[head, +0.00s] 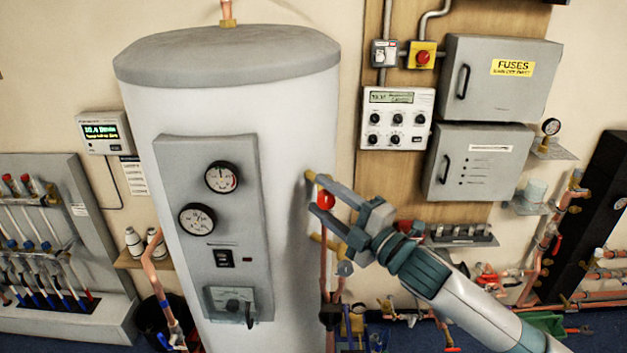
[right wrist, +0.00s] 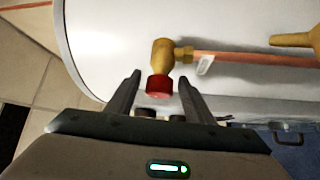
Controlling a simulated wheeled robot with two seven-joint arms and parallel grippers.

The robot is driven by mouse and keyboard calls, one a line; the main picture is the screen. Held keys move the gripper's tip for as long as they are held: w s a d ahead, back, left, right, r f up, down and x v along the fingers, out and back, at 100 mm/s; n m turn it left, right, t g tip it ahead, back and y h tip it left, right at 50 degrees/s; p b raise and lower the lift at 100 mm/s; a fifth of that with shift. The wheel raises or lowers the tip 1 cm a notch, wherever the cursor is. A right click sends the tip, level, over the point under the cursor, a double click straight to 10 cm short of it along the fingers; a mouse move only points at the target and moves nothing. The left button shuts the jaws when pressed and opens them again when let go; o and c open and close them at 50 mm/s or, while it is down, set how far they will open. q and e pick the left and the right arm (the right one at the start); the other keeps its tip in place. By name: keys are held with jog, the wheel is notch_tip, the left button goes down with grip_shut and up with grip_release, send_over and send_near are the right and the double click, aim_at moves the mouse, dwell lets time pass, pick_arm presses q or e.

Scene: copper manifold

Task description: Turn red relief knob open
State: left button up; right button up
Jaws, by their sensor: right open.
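The red relief knob (head: 326,199) sits on a brass valve at the right side of the white tank (head: 285,130). In the right wrist view the red knob (right wrist: 159,87) caps the brass valve body (right wrist: 162,57), which joins a copper pipe (right wrist: 250,60). My right gripper (head: 318,198) is open, with its fingers pointing at the tank. In the right wrist view its two fingertips (right wrist: 160,78) stand on either side of the knob, with gaps, and it holds nothing. My left gripper is not in view.
A lower brass fitting (head: 325,243) juts from the tank below my right gripper. Copper pipes (head: 550,240) and valves fill the right. A grey fuse box (head: 490,110) and control panel (head: 397,118) hang on the wall behind.

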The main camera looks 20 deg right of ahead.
jog(key=shift+p+x, duration=0.55)
jog(key=shift+x, duration=1.1)
jog(key=c, duration=1)
jog(key=shift+c, duration=0.2)
